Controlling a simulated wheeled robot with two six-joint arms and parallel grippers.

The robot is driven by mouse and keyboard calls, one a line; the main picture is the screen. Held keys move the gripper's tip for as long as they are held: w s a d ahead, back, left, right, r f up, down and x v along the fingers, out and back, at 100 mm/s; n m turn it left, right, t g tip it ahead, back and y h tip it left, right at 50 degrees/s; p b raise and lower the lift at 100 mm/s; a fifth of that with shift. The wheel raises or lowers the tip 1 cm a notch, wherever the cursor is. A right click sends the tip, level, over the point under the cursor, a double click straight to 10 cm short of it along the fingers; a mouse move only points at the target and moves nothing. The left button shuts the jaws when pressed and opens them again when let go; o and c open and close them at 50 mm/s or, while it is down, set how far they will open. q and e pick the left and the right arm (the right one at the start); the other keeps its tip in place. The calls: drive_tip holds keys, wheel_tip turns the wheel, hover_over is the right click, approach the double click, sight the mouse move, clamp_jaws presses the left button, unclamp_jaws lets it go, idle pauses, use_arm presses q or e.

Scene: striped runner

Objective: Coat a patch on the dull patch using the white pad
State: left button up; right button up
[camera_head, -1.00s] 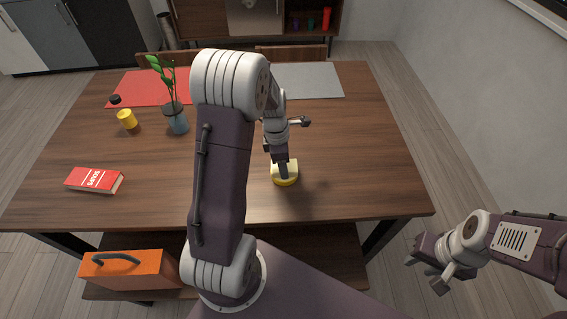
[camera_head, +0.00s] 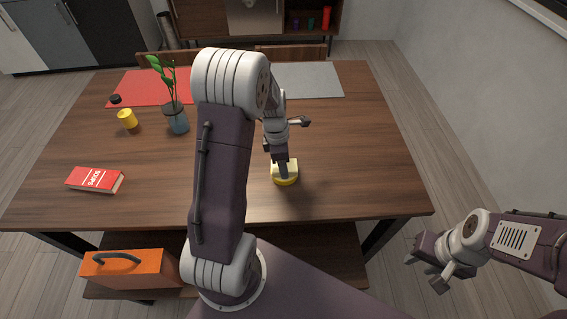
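The pad (camera_head: 291,167) has a cream-white top over a round yellow base. It sits on the table right of the centre, near the front. My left gripper (camera_head: 283,170) reaches down onto it and appears shut on its top; the fingers partly cover it. The pad looks flat on the wood or just above it; I cannot tell which. I cannot make out a dull patch; it may lie under the pad or behind my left arm. My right gripper (camera_head: 426,274) is open and empty, off the table at the lower right.
On the wooden table (camera_head: 362,150) are a red book (camera_head: 95,179), a yellow jar (camera_head: 127,119), a black lid (camera_head: 115,99), a glass vase with a plant (camera_head: 176,120), a red mat (camera_head: 135,88) and a grey mat (camera_head: 315,80). An orange toolbox (camera_head: 130,272) sits below. The table's right side is clear.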

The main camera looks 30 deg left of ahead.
use_arm(q)
drive_tip(key=shift+r+p, duration=3.55)
drive_tip(key=shift+p, duration=0.4)
drive_tip(key=shift+f, duration=0.1)
drive_tip(key=d, duration=0.1)
drive_tip(key=d+m, duration=0.1)
drive_tip(key=d, duration=0.1)
drive_tip(key=d+m, duration=0.1)
drive_tip(key=shift+w+d+r, duration=0.15)
drive_tip(key=shift+d+r, duration=0.1)
drive_tip(key=shift+r, duration=0.15)
drive_tip(key=s+m, duration=0.1)
drive_tip(key=m, duration=0.6)
drive_tip(key=s+d+m+g, duration=0.1)
drive_tip(key=s+m, duration=0.1)
drive_tip(key=m, duration=0.5)
drive_tip(key=s+d+m+g+y, duration=0.1)
drive_tip(key=m, duration=0.7)
drive_tip(key=shift+s+d+r, duration=0.15)
drive_tip(key=shift+s+r, duration=0.05)
drive_tip(key=shift+r, duration=0.15)
drive_tip(key=shift+d, duration=0.1)
